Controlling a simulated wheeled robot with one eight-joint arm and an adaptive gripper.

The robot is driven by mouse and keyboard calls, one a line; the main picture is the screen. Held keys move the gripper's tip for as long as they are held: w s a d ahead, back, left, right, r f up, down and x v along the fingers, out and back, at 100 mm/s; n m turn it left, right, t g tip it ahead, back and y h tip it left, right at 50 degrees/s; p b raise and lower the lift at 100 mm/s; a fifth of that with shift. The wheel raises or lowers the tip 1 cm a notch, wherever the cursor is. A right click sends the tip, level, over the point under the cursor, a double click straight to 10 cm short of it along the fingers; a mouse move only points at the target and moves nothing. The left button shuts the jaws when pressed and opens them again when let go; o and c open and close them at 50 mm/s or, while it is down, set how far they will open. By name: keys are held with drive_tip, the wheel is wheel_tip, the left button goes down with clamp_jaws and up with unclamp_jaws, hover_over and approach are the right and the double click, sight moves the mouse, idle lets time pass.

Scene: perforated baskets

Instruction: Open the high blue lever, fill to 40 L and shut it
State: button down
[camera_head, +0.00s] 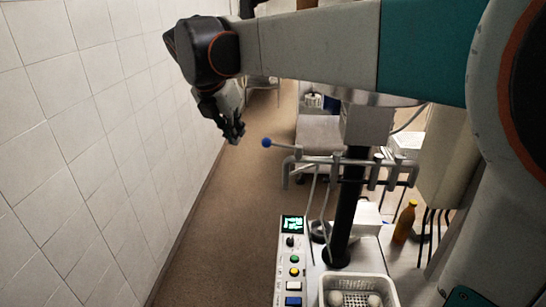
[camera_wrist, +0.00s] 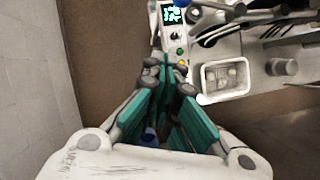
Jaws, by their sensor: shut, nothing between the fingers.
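The blue ball (camera_head: 266,142) of the lever is at the left end of a grey horizontal handle, high on the grey pipework (camera_head: 350,162). My gripper (camera_head: 236,134) is left of the ball and apart from it in the head view. It is shut and empty, its green fingers (camera_wrist: 165,65) together in the wrist view. A blue ball (camera_wrist: 182,3) shows at the top edge of the wrist view, beyond the fingertips. The lit green display (camera_head: 292,224) is on the control panel (camera_head: 284,262); its digits are too small to read.
A white perforated basket (camera_head: 391,293) with pale round things stands below the pipework. It also shows in the wrist view (camera_wrist: 203,84). An orange bottle (camera_head: 405,222) stands to the right. A tiled wall (camera_head: 90,130) runs along the left, with clear brown floor (camera_head: 235,210) beside it.

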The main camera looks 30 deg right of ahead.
sight(281, 145)
drive_tip(key=shift+s+a, duration=0.1)
drive_tip(key=shift+s, duration=0.05)
drive_tip(key=w+d+f+m+h+p, duration=0.1)
drive_tip(key=w+d+f+h+p, duration=0.1)
drive_tip(key=w+d+f+p, duration=0.2)
drive_tip(key=shift+d+f+t+h+p, duration=0.4)
drive_tip(key=shift+d+f, duration=1.3)
drive_tip(key=shift+f, duration=0.2)
